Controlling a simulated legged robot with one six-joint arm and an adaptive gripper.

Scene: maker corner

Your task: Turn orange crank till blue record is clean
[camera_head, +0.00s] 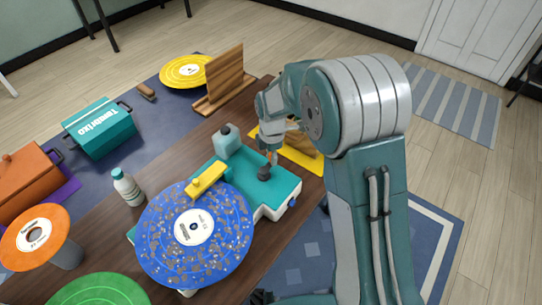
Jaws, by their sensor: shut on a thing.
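The blue record (225,240) lies flat on a teal record-cleaning machine (285,190). Brown and grey specks are scattered over much of its surface, around a white centre label. A yellow arm (208,178) on the machine reaches over the record's rim. A dark round hub (264,173) stands on the machine's right part, with a small bit of the orange crank (273,158) showing above it. My gripper (272,150) is shut on the crank from above. My fingers hide most of the crank.
A white bottle (127,188) stands left of the machine. An orange record (35,238), green record (100,290) and orange box (28,185) are at left. A teal box (99,128), yellow record (186,72) and wooden rack (225,80) are farther back. A yellow mat (300,156) lies behind my gripper.

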